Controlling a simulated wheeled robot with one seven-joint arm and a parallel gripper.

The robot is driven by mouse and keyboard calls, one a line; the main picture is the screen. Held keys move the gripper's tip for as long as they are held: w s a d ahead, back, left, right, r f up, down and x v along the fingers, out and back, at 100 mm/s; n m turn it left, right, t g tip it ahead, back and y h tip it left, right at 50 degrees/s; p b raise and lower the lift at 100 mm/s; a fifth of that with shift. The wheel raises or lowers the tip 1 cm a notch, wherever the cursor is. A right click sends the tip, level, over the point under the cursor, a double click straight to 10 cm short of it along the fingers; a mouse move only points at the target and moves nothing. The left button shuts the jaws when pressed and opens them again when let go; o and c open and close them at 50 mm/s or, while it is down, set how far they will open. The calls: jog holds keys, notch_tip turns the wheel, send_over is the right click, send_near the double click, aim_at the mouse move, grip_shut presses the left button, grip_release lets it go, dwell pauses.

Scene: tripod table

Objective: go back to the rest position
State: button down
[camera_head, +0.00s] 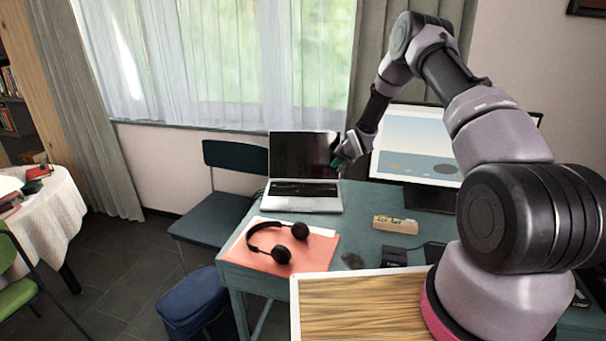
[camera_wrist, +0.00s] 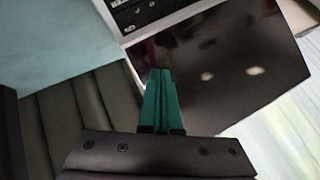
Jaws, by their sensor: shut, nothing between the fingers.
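My gripper (camera_head: 347,150) is at the end of my raised arm, beside the right edge of the laptop (camera_head: 305,190) in the head view. In the wrist view its green fingers (camera_wrist: 161,98) are together with nothing between them. The laptop stands open with a dark screen at the back of the teal table (camera_head: 348,226). Its dark screen (camera_wrist: 220,70) also shows behind my fingers in the wrist view. I cannot tell how far my fingers are from it.
A monitor (camera_head: 415,142) stands right of the laptop, partly behind my arm. Black headphones (camera_head: 272,238) lie on an orange folder (camera_head: 318,254). A small wooden block (camera_head: 395,224) and dark boxes lie mid-table. A wood-topped board (camera_head: 355,305) is in front. A chair (camera_head: 215,212) stands left.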

jog(key=s+d+r+h, duration=0.15)
jog(key=s+r, duration=0.45)
jog(key=r, duration=0.6)
jog(key=s+d+r, duration=0.3)
jog(key=s+r, duration=0.3)
jog(key=r, duration=0.6)
jog(key=s+d+r+h, duration=0.15)
jog(key=s+r, duration=0.45)
jog(key=r, duration=0.6)
jog(key=s+d+r+g+y, duration=0.1)
jog(key=s+r, duration=0.3)
jog(key=s, duration=0.5)
jog(key=s+r, duration=0.5)
jog(key=s, duration=0.4)
jog(key=s+a+n+y, duration=0.1)
jog(key=s, duration=1.5)
jog(key=shift+a+f+g, duration=0.2)
jog(key=shift+f+g, duration=0.05)
jog(key=shift+g, duration=0.15)
jog(key=shift+w, duration=0.1)
